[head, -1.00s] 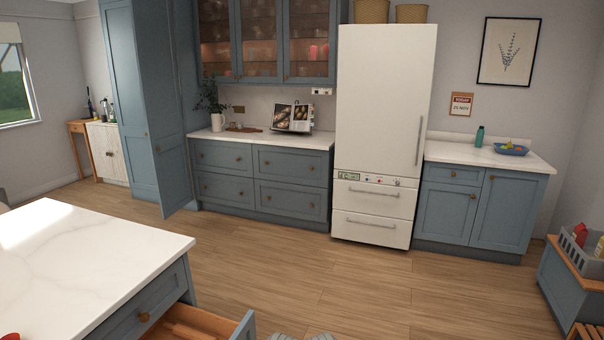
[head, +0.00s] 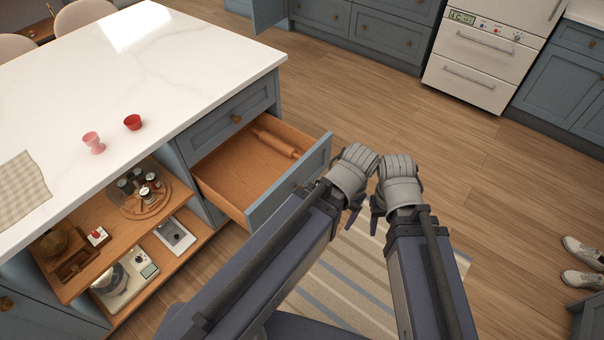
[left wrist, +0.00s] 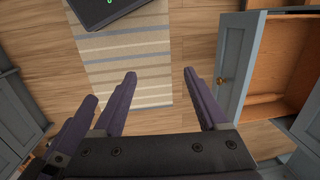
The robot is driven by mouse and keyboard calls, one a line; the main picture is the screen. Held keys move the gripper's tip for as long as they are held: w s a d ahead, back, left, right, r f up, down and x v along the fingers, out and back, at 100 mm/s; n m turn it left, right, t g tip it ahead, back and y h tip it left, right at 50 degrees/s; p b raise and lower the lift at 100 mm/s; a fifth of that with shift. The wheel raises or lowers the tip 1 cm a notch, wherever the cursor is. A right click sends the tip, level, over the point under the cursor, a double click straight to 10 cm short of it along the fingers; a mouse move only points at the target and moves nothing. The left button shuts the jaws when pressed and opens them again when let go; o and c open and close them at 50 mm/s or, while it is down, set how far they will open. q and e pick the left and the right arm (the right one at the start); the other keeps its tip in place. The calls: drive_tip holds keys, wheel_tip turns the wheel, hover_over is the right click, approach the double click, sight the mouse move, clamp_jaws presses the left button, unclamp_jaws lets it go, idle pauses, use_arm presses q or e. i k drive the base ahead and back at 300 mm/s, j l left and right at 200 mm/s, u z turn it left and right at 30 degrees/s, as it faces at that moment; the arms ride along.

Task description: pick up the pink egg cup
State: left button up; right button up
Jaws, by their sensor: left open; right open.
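The pink egg cup (head: 93,142) stands upright on the white marble top of the island (head: 150,85), left of centre in the head view. A red egg cup (head: 132,122) stands close to its right. My left gripper (left wrist: 160,74) is open and empty above the striped rug in the left wrist view. My right gripper (head: 377,213) is beside the left one, mostly hidden by its own wrist, with no object visible in it. Both grippers are off to the right of the island, well away from the pink egg cup.
An open drawer (head: 235,172) with a rolling pin (head: 275,143) juts out between the island and my arms. Below the top are open shelves with jars (head: 140,185). A checked cloth (head: 20,188) lies left of the cups. Shoes (head: 582,265) show at right.

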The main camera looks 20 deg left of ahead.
sight(92, 138)
drive_tip(key=u, duration=2.15)
drive_tip(key=l+z, duration=0.1)
drive_tip(key=l, duration=0.45)
drive_tip(key=i+l, duration=0.15)
drive_tip(key=l, duration=0.45)
drive_tip(key=l+z, duration=0.15)
drive_tip(key=l, duration=0.4)
drive_tip(key=i+j, duration=0.1)
drive_tip(key=i, duration=0.4)
